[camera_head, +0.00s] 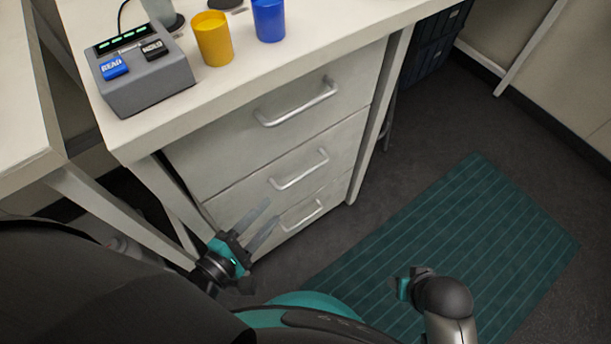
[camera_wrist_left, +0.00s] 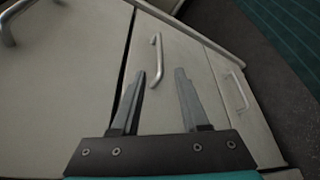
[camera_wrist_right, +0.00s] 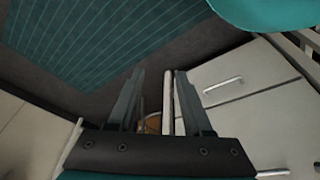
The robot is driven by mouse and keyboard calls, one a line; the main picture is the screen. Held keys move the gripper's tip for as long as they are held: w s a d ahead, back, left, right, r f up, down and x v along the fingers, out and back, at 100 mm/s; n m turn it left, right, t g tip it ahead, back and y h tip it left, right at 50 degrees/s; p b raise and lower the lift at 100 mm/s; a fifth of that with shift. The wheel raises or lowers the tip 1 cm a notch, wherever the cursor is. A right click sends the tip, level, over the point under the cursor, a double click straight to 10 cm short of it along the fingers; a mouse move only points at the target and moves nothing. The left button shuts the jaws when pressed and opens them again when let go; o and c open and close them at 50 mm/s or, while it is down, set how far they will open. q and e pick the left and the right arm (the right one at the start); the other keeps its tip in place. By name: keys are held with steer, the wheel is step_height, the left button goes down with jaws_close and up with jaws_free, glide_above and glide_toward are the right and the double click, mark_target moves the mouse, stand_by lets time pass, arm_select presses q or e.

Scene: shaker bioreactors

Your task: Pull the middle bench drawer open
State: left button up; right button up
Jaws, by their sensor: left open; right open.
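The bench drawer unit has three pale grey drawers with silver bar handles. The middle drawer (camera_head: 257,180) looks shut, flush with its neighbours. Its handle (camera_head: 299,170) also shows in the left wrist view (camera_wrist_left: 156,60), just beyond and between my fingertips. My left gripper (camera_head: 271,213) is open and empty in front of the drawers, its fingers pointing towards the fronts, apart from the handle. It also shows in the left wrist view (camera_wrist_left: 168,75). My right gripper (camera_wrist_right: 159,75) is open and empty, low over the floor right of the bench; its fingers are mostly hidden in the head view.
The top drawer handle (camera_head: 297,101) is above and the bottom drawer handle (camera_head: 302,215) below. On the bench top (camera_head: 215,95) stand a grey device (camera_head: 143,75), a yellow cup (camera_head: 212,39) and a blue cup (camera_head: 268,20). A green mat (camera_head: 450,245) lies on clear floor.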

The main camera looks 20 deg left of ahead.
mark_target(303, 177)
arm_select(q)
steer(key=b+x, duration=0.4)
steer(key=x, duration=0.9)
steer(key=shift+f, duration=0.1)
steer(key=shift+b+x, duration=0.3)
steer(key=shift+x, duration=0.6)
arm_select(e)
step_height(303, 177, up, 10)
steer(key=w+t, duration=0.1)
steer(key=shift+t, duration=0.3)
steer(key=shift+w+a, duration=0.1)
arm_select(q)
jaws_close()
